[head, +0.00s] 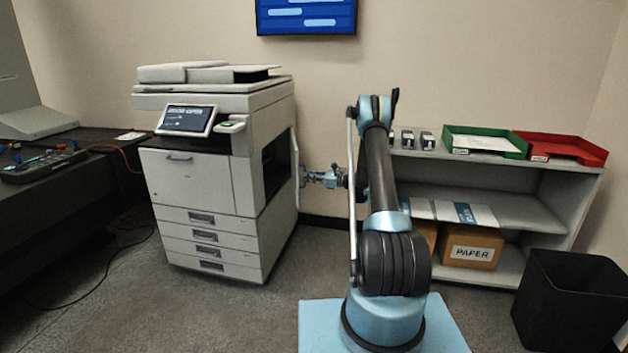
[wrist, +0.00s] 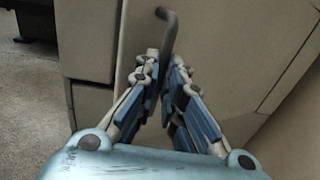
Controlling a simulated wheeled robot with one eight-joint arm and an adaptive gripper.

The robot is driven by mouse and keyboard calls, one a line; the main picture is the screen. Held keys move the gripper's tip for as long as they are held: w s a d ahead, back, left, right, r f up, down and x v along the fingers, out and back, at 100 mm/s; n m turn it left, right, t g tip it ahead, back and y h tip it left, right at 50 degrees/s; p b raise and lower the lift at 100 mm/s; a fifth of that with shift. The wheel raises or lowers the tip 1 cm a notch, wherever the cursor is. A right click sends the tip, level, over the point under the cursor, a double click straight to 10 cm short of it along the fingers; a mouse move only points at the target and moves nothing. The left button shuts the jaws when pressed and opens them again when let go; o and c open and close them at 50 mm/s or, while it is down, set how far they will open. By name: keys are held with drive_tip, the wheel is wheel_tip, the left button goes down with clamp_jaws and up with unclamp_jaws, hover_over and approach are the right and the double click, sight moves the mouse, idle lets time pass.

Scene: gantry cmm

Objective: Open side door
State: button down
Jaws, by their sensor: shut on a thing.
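The copier's side door (head: 296,172) shows nearly edge-on as a thin pale panel at the right rear of the copier (head: 190,182) in the head view. It stands open, with a dark opening (head: 276,162) in the copier's side. In the wrist view, the pale door panel (wrist: 215,45) fills much of the picture and carries a dark grey bar handle (wrist: 168,32). My gripper (wrist: 163,66) is shut on this handle, its fingers on both sides of it. In the head view, my gripper (head: 308,179) is at the door's outer side; the handle is hidden there.
A shelf unit (head: 540,212) with green (head: 487,143) and red (head: 560,148) trays and a paper box (head: 470,250) stands right of my arm. A black bin (head: 570,300) is at the front right. A dark desk (head: 60,190) is at left. Floor before the copier is clear.

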drive_tip(key=shift+w+d, duration=0.3)
drive_tip(key=shift+w, duration=0.15)
drive_tip(key=c, duration=1.7)
unclamp_jaws()
drive_tip(key=shift+f, duration=0.1)
drive_tip(key=shift+s, duration=0.1)
drive_tip(key=v, duration=1.2)
drive_tip(key=shift+c, duration=0.3)
